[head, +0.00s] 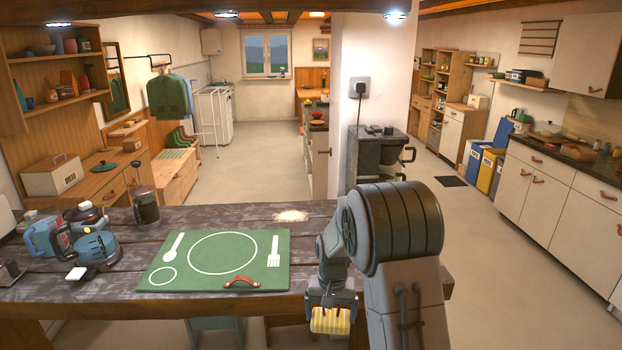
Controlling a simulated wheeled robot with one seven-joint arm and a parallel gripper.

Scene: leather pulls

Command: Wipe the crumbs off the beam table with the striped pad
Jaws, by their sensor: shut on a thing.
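The beam table (60,290) is dark, worn wood and spans the lower left of the head view. A pale patch of crumbs (291,216) lies near its far edge, right of the middle. My gripper (331,307) points down at the table's front edge, in front of and nearer than the crumbs. It is shut on the striped pad (331,320), which is yellow and white. The pad hangs below the fingers, apart from the crumbs. My arm hides the right part of the table.
A green place mat (214,262) with a red-brown leather pull (241,282) lies left of my gripper. A French press (145,206), kettles and a blue appliance (95,250) crowd the table's left side. Bare wood surrounds the crumbs. A white wall end (372,60) stands behind the table.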

